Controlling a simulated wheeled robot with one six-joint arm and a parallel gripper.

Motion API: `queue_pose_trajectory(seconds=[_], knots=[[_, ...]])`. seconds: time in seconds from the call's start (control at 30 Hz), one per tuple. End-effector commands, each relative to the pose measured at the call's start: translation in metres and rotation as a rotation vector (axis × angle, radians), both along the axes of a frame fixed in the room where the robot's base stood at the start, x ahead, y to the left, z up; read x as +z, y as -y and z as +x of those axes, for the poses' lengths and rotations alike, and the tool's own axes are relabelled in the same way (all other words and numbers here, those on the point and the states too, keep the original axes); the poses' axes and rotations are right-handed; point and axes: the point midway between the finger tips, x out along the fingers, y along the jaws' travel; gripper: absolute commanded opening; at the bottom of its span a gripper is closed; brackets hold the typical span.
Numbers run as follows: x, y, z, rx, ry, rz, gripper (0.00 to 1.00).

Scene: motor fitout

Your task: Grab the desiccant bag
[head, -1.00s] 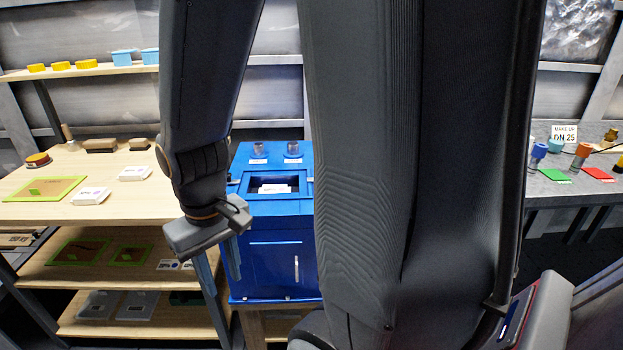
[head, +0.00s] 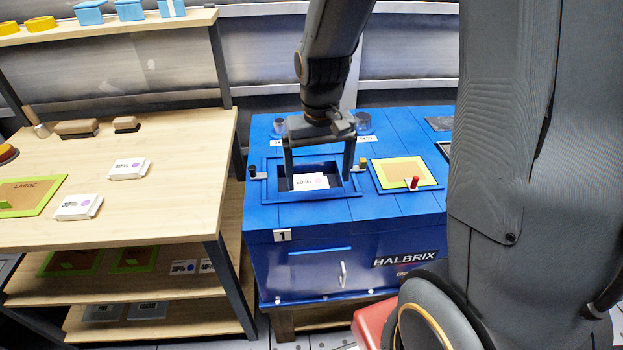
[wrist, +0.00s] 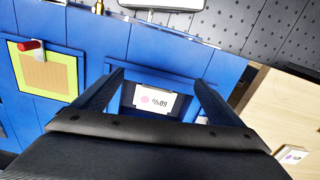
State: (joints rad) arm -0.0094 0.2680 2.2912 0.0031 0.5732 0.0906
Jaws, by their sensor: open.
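A white packet with a pink dot and a printed percentage, which looks like the desiccant bag (head: 311,182), lies in the open recess in the top of the blue HALBRIX box (head: 262,222). It also shows in the wrist view (wrist: 156,101). My gripper (head: 318,174) is open and points down over the recess, one finger toward each side of the packet. In the wrist view the packet shows between the two fingers (wrist: 159,80), with space on both sides. The gripper is empty. I cannot tell how far the fingertips are above the packet.
Similar white packets (head: 128,169) lie on the wooden bench (head: 150,215) to the left. A yellow panel with a red knob (head: 414,182) sits right of the recess. Clear-topped fittings (head: 363,124) stand behind it. Small knobs (head: 253,173) flank the recess.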

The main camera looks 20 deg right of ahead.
Motion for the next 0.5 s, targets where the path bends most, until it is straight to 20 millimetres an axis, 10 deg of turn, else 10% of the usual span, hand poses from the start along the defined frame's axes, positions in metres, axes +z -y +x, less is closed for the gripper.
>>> queue_pose_trajectory(seconds=[0.2, 0.5], knots=[[-0.018, 0.008, 0.069, -0.083, -0.009, 0.000, 0.91], [-0.037, 0.006, 0.100, -0.115, -0.011, -0.001, 0.91]])
